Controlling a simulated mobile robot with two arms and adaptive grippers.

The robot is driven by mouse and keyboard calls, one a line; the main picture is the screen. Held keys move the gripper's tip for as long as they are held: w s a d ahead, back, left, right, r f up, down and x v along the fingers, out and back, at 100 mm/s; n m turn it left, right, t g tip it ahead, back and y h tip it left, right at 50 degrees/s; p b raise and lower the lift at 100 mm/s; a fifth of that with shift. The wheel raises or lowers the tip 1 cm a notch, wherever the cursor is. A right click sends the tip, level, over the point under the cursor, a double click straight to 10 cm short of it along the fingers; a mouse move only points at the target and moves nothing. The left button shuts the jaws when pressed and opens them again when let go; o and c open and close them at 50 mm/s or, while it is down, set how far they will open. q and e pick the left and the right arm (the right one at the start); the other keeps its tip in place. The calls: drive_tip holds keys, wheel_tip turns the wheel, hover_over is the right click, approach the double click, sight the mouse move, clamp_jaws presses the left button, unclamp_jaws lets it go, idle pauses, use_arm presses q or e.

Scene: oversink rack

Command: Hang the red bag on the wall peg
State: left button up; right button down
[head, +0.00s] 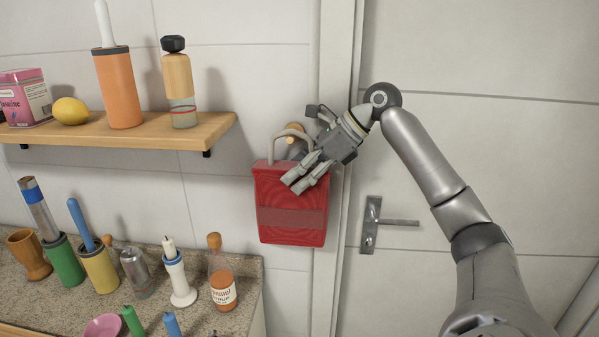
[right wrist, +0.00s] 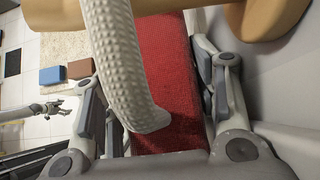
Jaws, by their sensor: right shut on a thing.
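The red bag (head: 290,218) hangs upright against the white wall, just left of the door frame. Its pale grey handle (head: 278,146) loops up beside a wooden peg (head: 295,131). I cannot tell whether the loop is around the peg or only in front of it. My right gripper (head: 303,180) is shut on the bag at its upper right. In the right wrist view the handle (right wrist: 125,65) crosses close to the lens, with red fabric between my fingers and tan wood (right wrist: 270,18) above. A small gripper (right wrist: 52,107), apparently my left, shows at far left; its jaws are unclear.
A wooden shelf (head: 130,132) with a tin, a lemon and bottles is at upper left. A speckled counter (head: 205,318) below holds several utensils and a sauce bottle (head: 221,272). The door with its lever handle (head: 398,222) is at right. Wall below the bag is clear.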

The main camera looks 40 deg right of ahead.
drive_tip(key=c, duration=0.9)
unclamp_jaws()
drive_tip(key=o, duration=0.4)
drive_tip(key=shift+s+a+r, duration=0.1)
drive_tip(key=shift+a+r, duration=0.05)
drive_tip(key=shift+r, duration=0.05)
drive_tip(key=shift+r, duration=0.1)
drive_tip(key=shift+s+d+r, duration=0.1)
drive_tip(key=shift+d+r, duration=0.1)
drive_tip(key=v, duration=1.1)
drive_tip(key=shift+s, duration=0.25)
drive_tip(key=shift+a, duration=0.1)
